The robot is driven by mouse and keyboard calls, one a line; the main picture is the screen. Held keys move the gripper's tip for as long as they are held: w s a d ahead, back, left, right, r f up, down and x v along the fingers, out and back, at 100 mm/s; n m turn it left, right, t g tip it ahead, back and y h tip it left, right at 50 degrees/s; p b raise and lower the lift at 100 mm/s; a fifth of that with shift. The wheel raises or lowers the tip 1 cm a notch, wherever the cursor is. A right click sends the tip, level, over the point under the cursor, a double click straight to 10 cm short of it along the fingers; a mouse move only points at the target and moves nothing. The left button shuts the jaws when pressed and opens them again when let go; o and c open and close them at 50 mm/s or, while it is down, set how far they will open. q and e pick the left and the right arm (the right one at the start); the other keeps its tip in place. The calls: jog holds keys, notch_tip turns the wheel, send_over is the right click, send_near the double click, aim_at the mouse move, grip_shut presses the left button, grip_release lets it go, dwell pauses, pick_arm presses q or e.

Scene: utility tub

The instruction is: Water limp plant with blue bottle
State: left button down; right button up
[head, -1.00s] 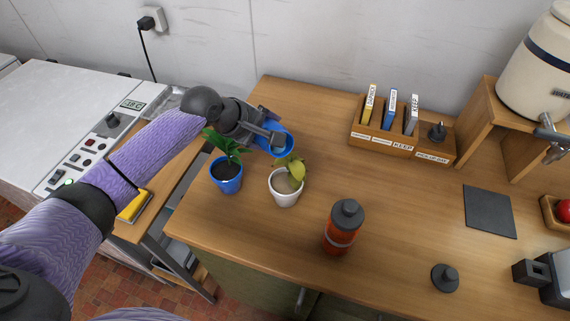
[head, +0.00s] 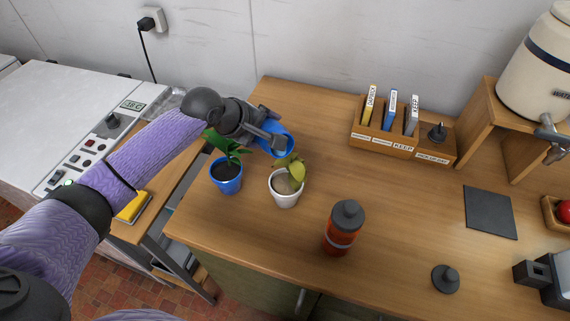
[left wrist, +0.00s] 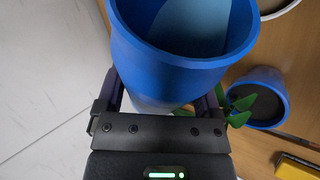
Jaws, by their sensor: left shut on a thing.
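My left gripper (head: 262,134) is shut on the blue bottle (head: 287,140), which is uncapped and tilted. In the left wrist view, the bottle (left wrist: 165,70) is held between the fingers (left wrist: 165,108), and a lighter blue shows inside its mouth. The limp plant (head: 294,172) has yellow-green, drooping leaves and stands in a white pot (head: 286,199). The bottle is just behind and above this plant. No falling water can be made out. My right gripper is not in view.
A green plant in a blue pot (head: 229,184) stands close on the left. An orange-red bottle (head: 341,236) with a dark cap stands in front. A loose dark cap (head: 445,279) lies to its right. A wooden organizer (head: 382,138) stands at the back.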

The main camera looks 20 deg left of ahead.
pick_arm(q)
jog(key=shift+d+r+t+y+p, duration=0.1)
jog(key=shift+r+t+y+p, duration=0.3)
jog(key=shift+p, duration=0.7)
dwell(0.6)
